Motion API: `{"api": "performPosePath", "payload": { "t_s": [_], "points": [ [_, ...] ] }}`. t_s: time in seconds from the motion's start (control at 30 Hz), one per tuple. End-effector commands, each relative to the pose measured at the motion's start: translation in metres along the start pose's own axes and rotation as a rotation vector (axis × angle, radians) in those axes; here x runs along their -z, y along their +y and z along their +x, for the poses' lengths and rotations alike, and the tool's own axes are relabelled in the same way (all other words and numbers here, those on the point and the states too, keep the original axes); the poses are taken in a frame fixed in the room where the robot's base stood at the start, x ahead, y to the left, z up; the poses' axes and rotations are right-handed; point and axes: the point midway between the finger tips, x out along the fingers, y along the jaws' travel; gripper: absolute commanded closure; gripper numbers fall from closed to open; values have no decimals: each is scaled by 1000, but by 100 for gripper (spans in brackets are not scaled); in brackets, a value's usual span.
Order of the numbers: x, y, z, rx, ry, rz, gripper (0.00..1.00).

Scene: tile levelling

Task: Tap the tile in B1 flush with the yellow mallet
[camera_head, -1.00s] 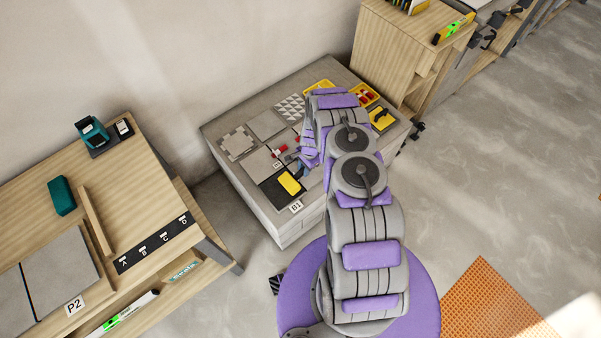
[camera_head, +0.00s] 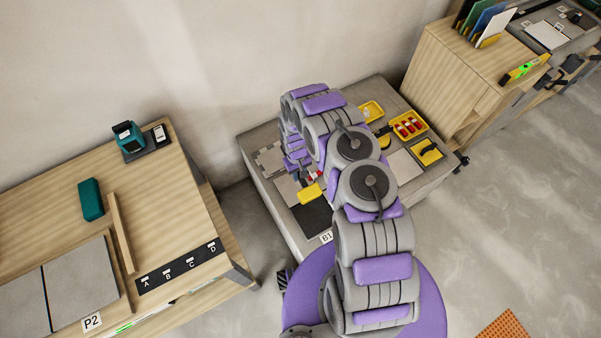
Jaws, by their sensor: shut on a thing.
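The yellow mallet (camera_head: 311,194) shows as a yellow block over the worktop's front part, at the upper edge of a dark square (camera_head: 313,218). My gripper (camera_head: 307,180) is small and partly hidden by my arm; it is shut on the mallet, just behind the yellow head. The label B1 (camera_head: 326,237) is on the worktop's front edge, beside the dark square. I cannot tell how high the mallet is above the surface, or whether the tile at B1 is flush.
A yellow tray with red items (camera_head: 409,126) and another yellow tray (camera_head: 427,152) sit on the right of the grey worktop (camera_head: 252,150). My arm hides its middle. A wooden bench (camera_head: 190,215) stands left, a wooden cabinet (camera_head: 450,75) right. Open floor lies at lower right.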

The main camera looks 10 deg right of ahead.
Motion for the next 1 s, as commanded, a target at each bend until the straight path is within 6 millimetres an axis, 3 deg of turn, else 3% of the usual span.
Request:
{"api": "performPosePath", "payload": {
  "t_s": [0.63, 0.8, 1.0],
  "points": [
    [13, 0, 74, 1, 0, 3, 100],
    [13, -1, 73, -1, 0, 3, 100],
    [9, 0, 48, -2, 0, 3, 100]
  ]
}}
